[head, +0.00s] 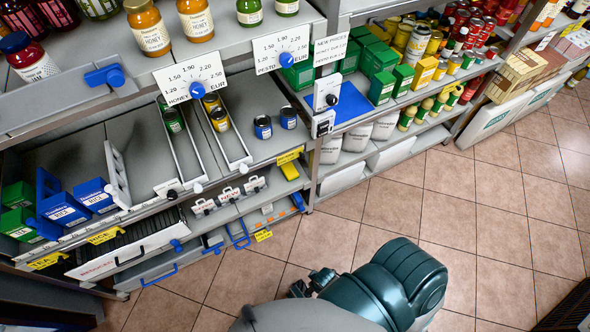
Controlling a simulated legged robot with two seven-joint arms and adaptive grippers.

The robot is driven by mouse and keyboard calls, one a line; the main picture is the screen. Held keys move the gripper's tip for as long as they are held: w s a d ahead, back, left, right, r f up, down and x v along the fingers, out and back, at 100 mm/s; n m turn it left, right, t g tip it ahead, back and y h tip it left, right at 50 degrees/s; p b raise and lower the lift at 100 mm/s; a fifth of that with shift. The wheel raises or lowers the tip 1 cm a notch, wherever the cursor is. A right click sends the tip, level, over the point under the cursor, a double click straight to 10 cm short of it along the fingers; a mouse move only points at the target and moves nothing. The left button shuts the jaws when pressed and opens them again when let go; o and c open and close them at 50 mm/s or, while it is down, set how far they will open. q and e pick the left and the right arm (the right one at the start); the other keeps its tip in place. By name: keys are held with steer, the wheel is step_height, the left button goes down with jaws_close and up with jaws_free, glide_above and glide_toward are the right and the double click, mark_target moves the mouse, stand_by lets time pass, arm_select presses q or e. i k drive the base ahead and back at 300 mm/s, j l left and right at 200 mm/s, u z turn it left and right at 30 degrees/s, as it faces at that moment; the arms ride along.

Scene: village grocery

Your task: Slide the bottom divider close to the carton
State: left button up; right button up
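On the lower shelf, two blue rice cartons (95,196) and (63,209) stand side by side at the left. A light grey upright divider (117,174) with slots stands just right of the right-hand carton, with a small gap. Another divider (46,188), with blue parts, stands left of the rice cartons, beside green tea cartons (18,224). My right gripper (314,283) is low over the floor at bottom centre, well away from the shelf. It is small and dark, and its fingers cannot be made out. My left gripper is not in view.
A bare grey shelf area (143,145) lies between. Price dials (193,84) hang from the upper shelf edge. Drawers with blue handles (160,275) sit below. Tiled floor (420,210) is open at the right.

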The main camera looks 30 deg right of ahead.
mark_target(297, 201)
steer(key=z, duration=1.2)
